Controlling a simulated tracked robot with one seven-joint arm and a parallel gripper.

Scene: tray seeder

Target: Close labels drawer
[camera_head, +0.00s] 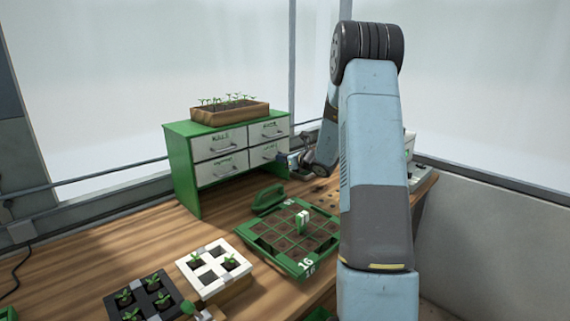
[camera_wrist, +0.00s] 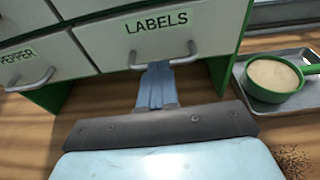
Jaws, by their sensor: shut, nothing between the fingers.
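The labels drawer (camera_wrist: 115,42) is the lower right drawer of a green cabinet, with a white front and a grey bar handle. Its front looks about level with the pepper drawer (camera_wrist: 20,65) beside it. In the head view the labels drawer (camera_head: 258,155) is partly behind my gripper (camera_head: 284,157). My gripper (camera_wrist: 158,70) is shut and empty, its fingertips at the lower middle of the labels front, under the handle. I cannot tell whether they touch it.
A seedling box (camera_head: 230,115) stands on the green cabinet (camera_head: 183,165). A green seed tray (camera_head: 268,258) and a white pot tray (camera_head: 207,290) lie on the bench in front. A metal tray (camera_wrist: 270,108) with a green scoop (camera_wrist: 275,90) lies right of the cabinet.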

